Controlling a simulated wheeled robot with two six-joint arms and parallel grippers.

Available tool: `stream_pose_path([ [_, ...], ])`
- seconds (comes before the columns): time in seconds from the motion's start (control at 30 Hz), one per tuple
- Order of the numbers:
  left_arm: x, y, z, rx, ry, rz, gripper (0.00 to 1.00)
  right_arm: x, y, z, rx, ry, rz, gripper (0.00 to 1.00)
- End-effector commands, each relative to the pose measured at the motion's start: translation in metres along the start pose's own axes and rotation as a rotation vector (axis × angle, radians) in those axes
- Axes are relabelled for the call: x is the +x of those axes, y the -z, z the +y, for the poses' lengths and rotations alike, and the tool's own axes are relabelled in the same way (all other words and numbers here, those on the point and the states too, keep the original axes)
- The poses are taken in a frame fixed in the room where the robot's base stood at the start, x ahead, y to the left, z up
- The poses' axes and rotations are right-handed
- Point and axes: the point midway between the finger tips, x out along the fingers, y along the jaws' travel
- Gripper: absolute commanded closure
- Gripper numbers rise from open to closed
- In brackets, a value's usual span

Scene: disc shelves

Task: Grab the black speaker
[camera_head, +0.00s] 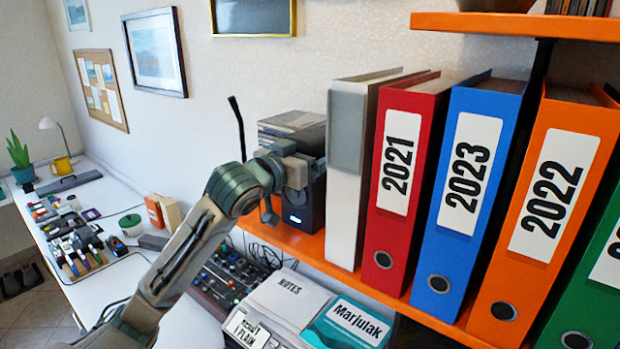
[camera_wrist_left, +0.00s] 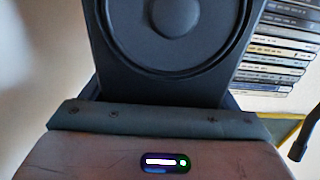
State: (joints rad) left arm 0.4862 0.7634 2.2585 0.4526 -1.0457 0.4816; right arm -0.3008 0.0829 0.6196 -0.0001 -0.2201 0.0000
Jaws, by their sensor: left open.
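The black speaker (camera_head: 302,208) stands on the orange shelf, left of the white binder, with a small blue light low on its front. My left gripper (camera_head: 286,186) is open in front of it and covers part of its front. In the left wrist view the speaker (camera_wrist_left: 165,80) fills the upper middle, with its round cone close to my gripper. Whether the fingers touch its sides cannot be told. My right gripper is not in view.
A stack of disc cases (camera_wrist_left: 285,50) is close beside the speaker. The white binder (camera_head: 346,190) and the red binder (camera_head: 398,180) stand to the right. Below the shelf are a mixer (camera_head: 232,272) and boxes (camera_head: 290,298). A thin black rod (camera_head: 238,125) rises left of the speaker.

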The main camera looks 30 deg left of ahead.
Motion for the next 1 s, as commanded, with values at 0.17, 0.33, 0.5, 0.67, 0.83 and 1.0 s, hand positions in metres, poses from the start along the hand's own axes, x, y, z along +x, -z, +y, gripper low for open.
stream_pose_path([
  [0.17, 0.0, 0.0, 0.0, 0.0, 0.0, 0.0, 0.4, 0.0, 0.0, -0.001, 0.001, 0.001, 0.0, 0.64],
  [0.33, 0.0, 0.0, 0.0, 0.0, 0.0, 0.0, 0.73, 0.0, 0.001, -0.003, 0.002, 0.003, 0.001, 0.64],
  [0.5, 0.0, 0.001, 0.0, 0.0, -0.001, 0.003, 0.91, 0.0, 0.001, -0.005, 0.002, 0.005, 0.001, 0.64],
  [0.67, 0.0, 0.001, 0.0, 0.0, -0.001, 0.003, 0.91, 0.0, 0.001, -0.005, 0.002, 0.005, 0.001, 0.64],
  [0.83, 0.0, 0.005, 0.0, 0.0, -0.001, 0.004, 0.91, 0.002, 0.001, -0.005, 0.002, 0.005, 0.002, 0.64],
  [1.0, 0.0, 0.015, 0.0, 0.001, 0.0, 0.007, 0.91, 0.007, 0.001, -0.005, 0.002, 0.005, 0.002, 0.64],
])
